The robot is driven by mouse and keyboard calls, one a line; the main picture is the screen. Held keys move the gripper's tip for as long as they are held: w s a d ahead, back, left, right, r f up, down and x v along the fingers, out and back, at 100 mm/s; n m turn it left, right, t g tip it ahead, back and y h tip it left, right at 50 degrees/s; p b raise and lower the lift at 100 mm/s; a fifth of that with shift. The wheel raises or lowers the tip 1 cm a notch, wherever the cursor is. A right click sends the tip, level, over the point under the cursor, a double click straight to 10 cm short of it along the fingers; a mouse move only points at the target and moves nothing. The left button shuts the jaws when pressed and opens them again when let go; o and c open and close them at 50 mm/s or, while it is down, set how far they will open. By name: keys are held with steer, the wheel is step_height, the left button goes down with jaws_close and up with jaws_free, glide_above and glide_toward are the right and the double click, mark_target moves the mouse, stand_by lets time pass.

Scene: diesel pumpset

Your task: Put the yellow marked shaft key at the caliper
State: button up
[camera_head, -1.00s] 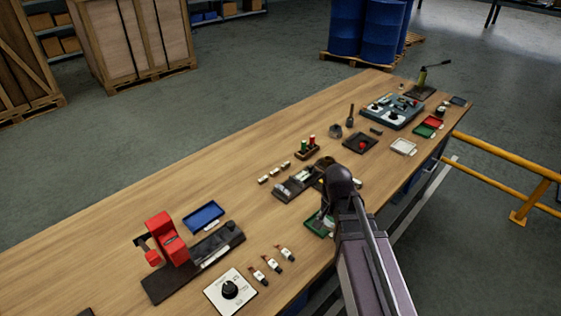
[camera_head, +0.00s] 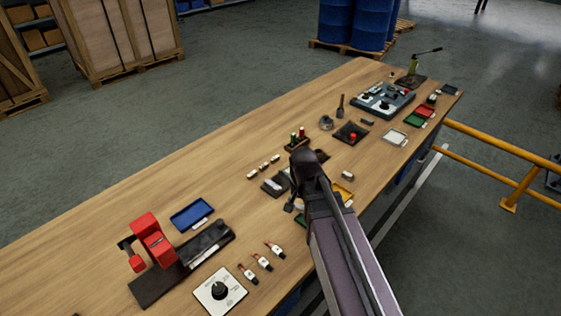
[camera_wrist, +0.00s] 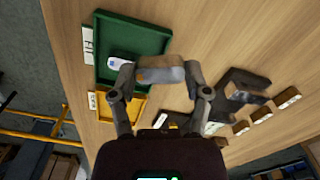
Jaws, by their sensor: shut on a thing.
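My gripper (camera_wrist: 160,76) is shut on a grey metal bar, the shaft key (camera_wrist: 166,75), in the wrist view. It is held crosswise between the fingertips, with an orange-yellow mark near its left end. It appears raised above the bench. In the head view my gripper (camera_head: 292,205) is over the bench's front part, and my arm hides the key. A dark holder with a forked metal part (camera_wrist: 240,92), possibly the caliper, lies right of the key in the wrist view. The dark holder (camera_head: 274,184) shows just beyond my gripper in the head view.
A green tray (camera_wrist: 104,55) holding a white-and-blue item and a yellow tray (camera_wrist: 133,106) lie beside the gripper. Several small labelled blocks (camera_wrist: 262,112) are near the dark holder. A red clamp device (camera_head: 152,238) and a blue tray (camera_head: 191,214) stand left. The bench's left rear is clear.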

mark_target(280, 183)
steer(key=shift+w, duration=0.1)
steer(key=w+a+r+m+p, duration=0.2)
steer(key=w+a, duration=0.1)
steer(key=w, duration=0.4)
steer(key=w+a+r+m+p, duration=0.2)
steer(key=w+a, duration=0.1)
steer(key=w, duration=0.5)
steer(key=shift+w, duration=0.25)
step_height(280, 183, down, 7)
steer(key=b, duration=0.7)
steer(key=shift+f, duration=0.1)
steer(key=shift+f+b, duration=0.3)
steer(key=shift+b, duration=0.1)
stand_by(0.9)
steer(key=o, duration=1.3)
steer(key=shift+c, duration=0.2)
steer(key=shift+r, duration=0.15)
steer(key=shift+r+p, duration=3.4)
steer(key=shift+p, duration=0.15)
